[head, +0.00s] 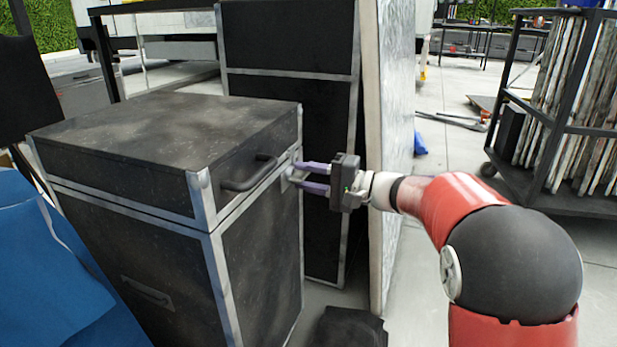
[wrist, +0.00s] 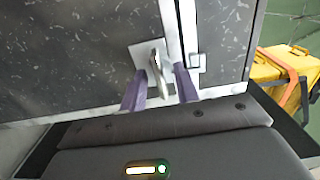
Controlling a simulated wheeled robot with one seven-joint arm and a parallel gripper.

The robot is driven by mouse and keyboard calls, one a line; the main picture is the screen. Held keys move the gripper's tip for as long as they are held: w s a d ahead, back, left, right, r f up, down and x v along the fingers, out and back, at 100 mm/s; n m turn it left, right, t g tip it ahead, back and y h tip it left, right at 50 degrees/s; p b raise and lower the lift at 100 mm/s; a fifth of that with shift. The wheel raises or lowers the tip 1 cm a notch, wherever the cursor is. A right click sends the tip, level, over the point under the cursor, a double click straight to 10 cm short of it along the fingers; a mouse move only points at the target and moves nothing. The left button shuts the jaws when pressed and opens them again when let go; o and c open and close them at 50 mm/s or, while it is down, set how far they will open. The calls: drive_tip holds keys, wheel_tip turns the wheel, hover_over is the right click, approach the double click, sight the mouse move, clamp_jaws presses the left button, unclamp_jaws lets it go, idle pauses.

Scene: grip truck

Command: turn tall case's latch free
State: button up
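A black case (head: 150,180) with silver edging stands upright at left in the head view, its lid down. A dark handle (head: 248,173) is on its right-hand face. My gripper (head: 295,175) is at that face, near the lid seam, with its two purple fingers apart. In the wrist view a metal latch lever (wrist: 158,72) on a pale plate (wrist: 142,54) stands out between the fingertips of my gripper (wrist: 160,78). Gaps show on both sides of the lever. The seam's silver edging (wrist: 187,28) runs beside it. In the head view my fingers mostly hide the latch.
A taller black case (head: 290,45) and a pale upright panel (head: 385,130) stand close behind my gripper. A rack of boards (head: 560,110) is at right. A blue cover (head: 45,270) lies at lower left. The wrist view shows a yellow box (wrist: 270,72) at right.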

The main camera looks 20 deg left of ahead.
drive_tip(key=shift+c, duration=0.4)
clamp_jaws()
drive_tip(key=shift+m, duration=0.4)
drive_tip(key=m+p, duration=0.2)
drive_tip(key=shift+d+r+m, duration=0.1)
drive_tip(key=shift+m, duration=0.3)
drive_tip(key=m+p, duration=0.2)
drive_tip(key=m, duration=0.1)
drive_tip(key=shift+m, duration=0.3)
drive_tip(key=m+p, duration=0.6)
drive_tip(key=shift+r+p, duration=0.15)
drive_tip(key=shift+p, duration=0.25)
drive_tip(key=m+p, duration=0.3)
drive_tip(key=shift+f+m+p, duration=0.25)
drive_tip(key=shift+m+p, duration=0.65)
drive_tip(key=shift+f, duration=0.1)
